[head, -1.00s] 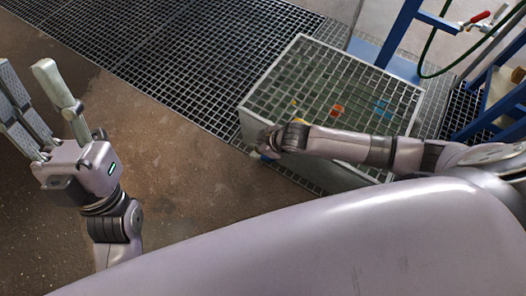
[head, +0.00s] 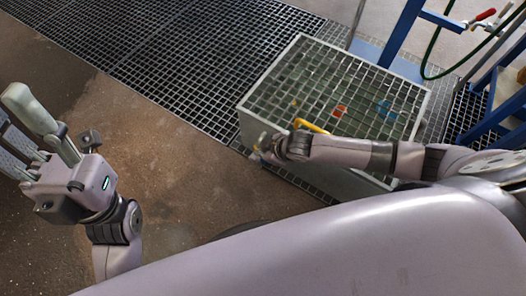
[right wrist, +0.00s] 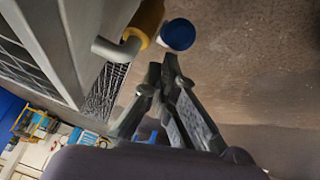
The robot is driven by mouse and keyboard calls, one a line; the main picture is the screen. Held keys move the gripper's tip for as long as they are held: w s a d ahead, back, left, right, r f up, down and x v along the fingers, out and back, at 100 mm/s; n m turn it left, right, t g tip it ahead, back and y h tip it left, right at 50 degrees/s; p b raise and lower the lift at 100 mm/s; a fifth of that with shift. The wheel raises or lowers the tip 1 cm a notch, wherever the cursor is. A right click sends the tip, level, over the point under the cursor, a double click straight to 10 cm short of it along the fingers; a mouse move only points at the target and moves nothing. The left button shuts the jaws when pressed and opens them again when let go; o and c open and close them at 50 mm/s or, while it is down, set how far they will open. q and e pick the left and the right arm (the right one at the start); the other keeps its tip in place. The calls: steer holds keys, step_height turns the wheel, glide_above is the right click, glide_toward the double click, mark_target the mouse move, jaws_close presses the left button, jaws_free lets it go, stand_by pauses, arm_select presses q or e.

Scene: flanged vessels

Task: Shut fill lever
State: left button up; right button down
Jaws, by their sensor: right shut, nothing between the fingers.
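A yellow handle (head: 312,126) shows just behind my right gripper (head: 274,148) at the near left edge of the grated box; it may be the fill lever. In the right wrist view a yellow sleeve (right wrist: 147,20) on a grey bent pipe and a round blue cap (right wrist: 177,34) lie just beyond the fingertips. My right gripper (right wrist: 165,72) is shut and empty, apart from the yellow sleeve in that view. In the head view its fingertips are partly hidden. My left gripper (head: 28,118) is open and empty over the floor at the left.
The grated box (head: 335,80) stands on floor grating (head: 190,70). At the upper right a red-handled valve (head: 484,15) sits on a blue frame (head: 402,30) with a green hose (head: 428,50). Bare brown floor (head: 190,165) lies left of the box.

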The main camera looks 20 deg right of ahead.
steer(key=shift+s+d+f+t+y, duration=0.2)
steer(key=shift+s+t+y, duration=0.1)
steer(key=shift+t, duration=0.1)
